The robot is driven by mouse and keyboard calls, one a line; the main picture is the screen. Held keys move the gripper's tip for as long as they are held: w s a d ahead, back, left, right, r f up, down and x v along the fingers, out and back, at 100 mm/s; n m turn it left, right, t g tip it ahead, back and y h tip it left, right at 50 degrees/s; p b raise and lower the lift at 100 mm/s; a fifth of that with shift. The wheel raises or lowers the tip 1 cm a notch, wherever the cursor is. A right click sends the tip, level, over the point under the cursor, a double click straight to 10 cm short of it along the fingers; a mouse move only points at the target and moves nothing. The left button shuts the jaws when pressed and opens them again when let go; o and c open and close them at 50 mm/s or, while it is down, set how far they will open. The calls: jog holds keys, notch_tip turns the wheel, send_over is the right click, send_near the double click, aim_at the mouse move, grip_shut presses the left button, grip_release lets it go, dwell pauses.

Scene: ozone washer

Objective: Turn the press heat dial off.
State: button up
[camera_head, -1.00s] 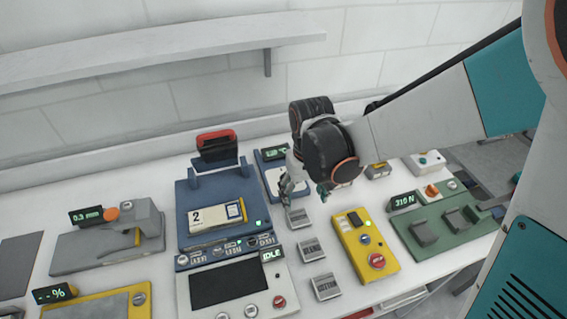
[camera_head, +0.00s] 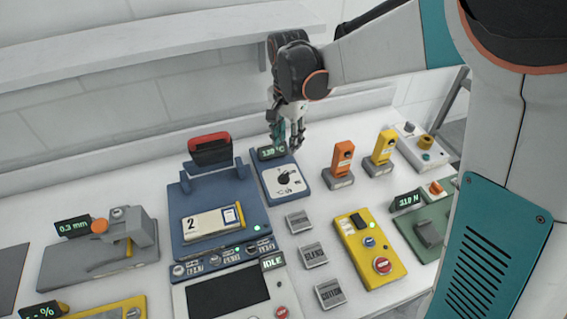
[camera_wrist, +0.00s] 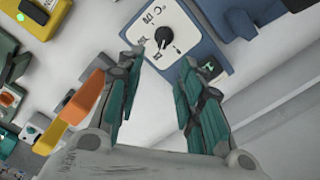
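The press heat dial is a black knob (camera_head: 284,177) on a white plate of a blue box (camera_head: 302,197), just right of the blue press (camera_head: 176,222). A small green display reading about 130 °C stands at the box's back edge. In the wrist view the dial (camera_wrist: 163,36) shows clear of the fingers, beyond their tips and between them. Its pointer and small marks are visible, but the marks are too small to read. My gripper (camera_head: 286,132) is above and behind the dial, near the display. Its fingers (camera_wrist: 157,66) are apart and hold nothing.
Orange (camera_head: 343,157) and yellow (camera_head: 382,147) upright blocks stand to the right of the dial box. A yellow box with a red button (camera_head: 383,265) is in front of them. Small grey labelled blocks lie nearer. The wall and shelf (camera_head: 130,52) are behind.

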aim_at(286, 172)
jog(key=shift+m, duration=0.3)
jog(key=f+b, duration=0.1)
jog(key=f, duration=0.3)
jog(key=f+b, duration=0.1)
jog(key=f, duration=0.4)
jog(key=f+b, duration=0.1)
jog(key=f, duration=0.3)
jog(key=shift+w+a+f, duration=0.1)
jog(key=shift+w+f, duration=0.15)
jog(key=shift+w, duration=0.1)
grip_shut()
